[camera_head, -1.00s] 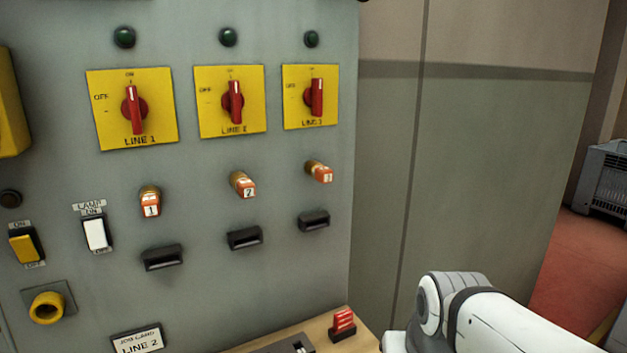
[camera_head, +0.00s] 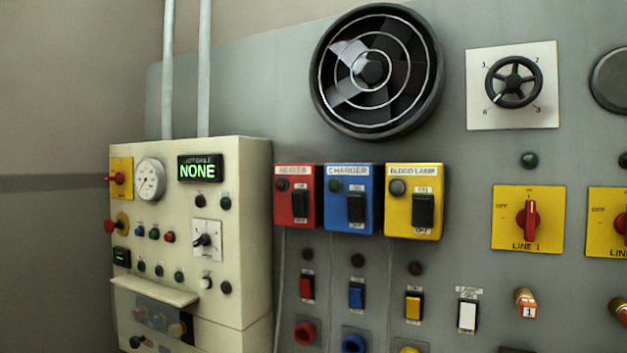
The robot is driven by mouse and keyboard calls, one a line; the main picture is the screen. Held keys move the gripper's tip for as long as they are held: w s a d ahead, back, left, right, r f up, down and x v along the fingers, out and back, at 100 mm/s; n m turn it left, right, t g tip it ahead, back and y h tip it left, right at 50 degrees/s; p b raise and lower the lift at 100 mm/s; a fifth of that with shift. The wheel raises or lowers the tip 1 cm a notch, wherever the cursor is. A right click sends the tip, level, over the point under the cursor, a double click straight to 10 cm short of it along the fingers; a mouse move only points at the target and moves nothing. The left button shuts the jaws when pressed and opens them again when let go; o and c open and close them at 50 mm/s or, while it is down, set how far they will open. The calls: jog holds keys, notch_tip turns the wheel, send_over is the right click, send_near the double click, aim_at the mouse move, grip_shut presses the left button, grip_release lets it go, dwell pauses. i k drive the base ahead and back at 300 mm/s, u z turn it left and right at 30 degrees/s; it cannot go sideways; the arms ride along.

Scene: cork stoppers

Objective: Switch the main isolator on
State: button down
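A cream control cabinet (camera_head: 255,190) stands at the left of the grey panel. At its upper left is a yellow plate with a red rotary handle (camera_head: 117,179), which looks like the main isolator. Its handle appears to lie sideways; its label is too small to read. Below it is a red knob (camera_head: 111,226) on a yellow disc. The LINE 1 switch (camera_head: 529,219) on the grey panel has its red handle upright, toward ON. Part of a second such switch (camera_head: 621,224) shows at the right edge. My gripper is not in view.
The cabinet also bears a round gauge (camera_head: 149,180), a green display reading NONE (camera_head: 199,168), several buttons and a ledge (camera_head: 154,291). Red (camera_head: 297,177), blue (camera_head: 350,224) and yellow (camera_head: 412,230) switch boxes and a fan (camera_head: 376,71) are on the grey panel.

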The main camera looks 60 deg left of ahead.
aim_at(119, 178)
jog(key=z, duration=0.3)
jog(key=k, duration=0.2)
jog(key=u, duration=2.85)
jog(key=k, duration=0.25)
jog(key=u, duration=1.55)
jog(key=i, duration=1.7)
jog(key=u, duration=0.05)
